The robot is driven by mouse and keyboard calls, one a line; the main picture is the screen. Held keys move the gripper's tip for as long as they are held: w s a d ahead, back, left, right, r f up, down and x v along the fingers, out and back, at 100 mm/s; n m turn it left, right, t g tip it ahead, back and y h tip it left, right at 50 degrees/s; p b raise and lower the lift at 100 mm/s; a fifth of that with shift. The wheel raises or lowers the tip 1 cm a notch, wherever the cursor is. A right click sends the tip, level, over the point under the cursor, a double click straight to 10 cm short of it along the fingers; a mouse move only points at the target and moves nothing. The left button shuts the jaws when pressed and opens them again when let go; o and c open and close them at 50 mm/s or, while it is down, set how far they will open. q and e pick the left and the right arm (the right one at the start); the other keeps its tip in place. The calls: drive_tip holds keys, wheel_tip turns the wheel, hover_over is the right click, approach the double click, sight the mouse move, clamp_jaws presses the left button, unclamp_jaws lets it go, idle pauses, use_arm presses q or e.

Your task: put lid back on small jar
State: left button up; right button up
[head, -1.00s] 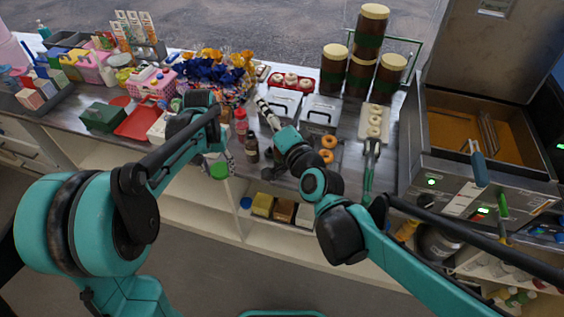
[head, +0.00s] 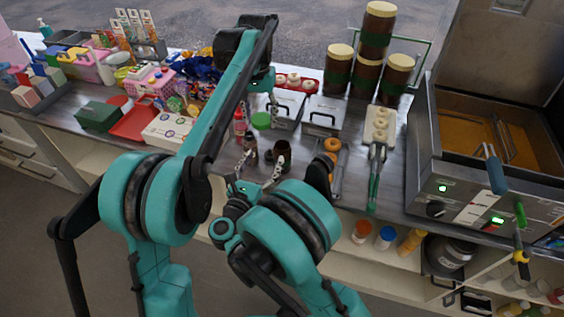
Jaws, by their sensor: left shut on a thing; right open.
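My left gripper (head: 261,108) points down over the counter, shut on the green lid (head: 261,121), which hangs level in the air. A small dark brown jar (head: 283,152) with an open top stands upright near the counter's front edge, below and slightly right of the lid. My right gripper (head: 262,160) is open and empty at the front edge, its fingers spread just in front of the jar. I cannot tell whether a finger touches the jar.
A brown bottle (head: 251,146) and a red bottle (head: 239,123) stand left of the jar. Grey lidded bins (head: 322,116) are behind it.

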sight(287, 144)
use_arm(q)
drive_tip(key=shift+m, duration=0.5)
drive_tip(key=d, duration=0.2)
drive_tip(key=d+f, duration=0.1)
drive_tip(key=d, duration=0.1)
drive_tip(key=d+f+b, duration=0.1)
drive_tip(key=d, duration=0.1)
drive_tip(key=shift+s, duration=0.1)
use_arm(e)
drive_tip(key=f+m, duration=0.1)
drive_tip(key=d+f+h, duration=0.1)
drive_tip(key=f+m, duration=0.1)
drive_tip(key=shift+s+d+f+m+g, duration=0.2)
drive_tip(key=shift+d+f+m+g, duration=0.1)
drive_tip(key=shift+d+f+g, duration=0.1)
use_arm(q)
drive_tip(key=shift+a, duration=0.1)
use_arm(e)
drive_tip(key=x, duration=1.2)
drive_tip(key=shift+c, duration=0.3)
drive_tip(key=shift+d, duration=0.1)
clamp_jaws()
